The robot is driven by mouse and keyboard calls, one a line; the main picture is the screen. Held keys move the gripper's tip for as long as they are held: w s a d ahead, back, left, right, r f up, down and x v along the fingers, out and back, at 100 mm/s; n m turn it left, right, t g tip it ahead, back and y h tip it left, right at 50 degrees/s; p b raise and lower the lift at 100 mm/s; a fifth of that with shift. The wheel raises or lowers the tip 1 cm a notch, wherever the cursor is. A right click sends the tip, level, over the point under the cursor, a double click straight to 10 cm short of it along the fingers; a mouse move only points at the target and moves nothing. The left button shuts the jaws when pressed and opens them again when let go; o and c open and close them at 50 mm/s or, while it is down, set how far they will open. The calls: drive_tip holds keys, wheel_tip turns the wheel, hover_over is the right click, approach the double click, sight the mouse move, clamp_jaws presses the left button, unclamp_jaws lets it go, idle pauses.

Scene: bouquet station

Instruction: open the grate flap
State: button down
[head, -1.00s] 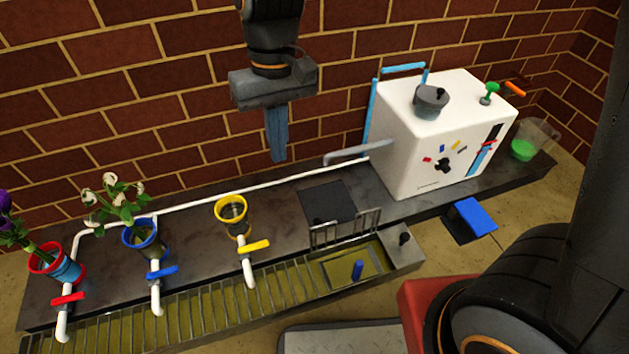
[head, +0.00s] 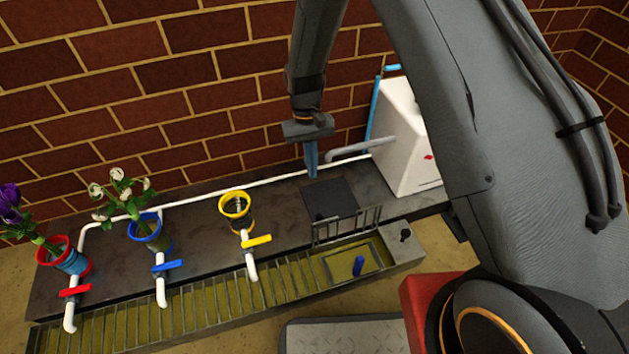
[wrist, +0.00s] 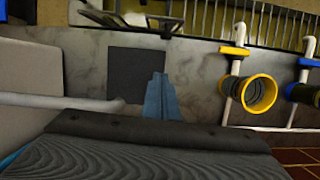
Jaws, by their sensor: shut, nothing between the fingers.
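The grate flap (head: 347,226) is a small barred metal section. It stands raised along the counter-side edge of the trough, beside an uncovered square opening (head: 340,262) with a blue peg (head: 358,265) in it. In the wrist view the flap (wrist: 128,20) shows at the top, partly cut by the frame edge. My gripper (head: 311,165) is shut and empty, with blue fingers pointing down by the dark square plate (head: 330,199), behind the flap and apart from it. The fingers (wrist: 161,95) also show in the wrist view.
Yellow (head: 235,204), blue (head: 144,227) and red (head: 53,250) ringed holders stand left on the counter, the latter two with flowers. A white box (head: 405,140) and grey pipe (head: 345,152) are close right of my gripper. The fixed grate (head: 190,305) runs left.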

drive_tip(key=s+d+f+b, duration=0.1)
drive_tip(key=s+f+b, duration=0.3)
drive_tip(key=s+f, duration=0.2)
drive_tip(key=shift+b+x, duration=0.3)
drive_tip(key=shift+x, duration=0.8)
drive_tip(key=shift+w+d, duration=0.1)
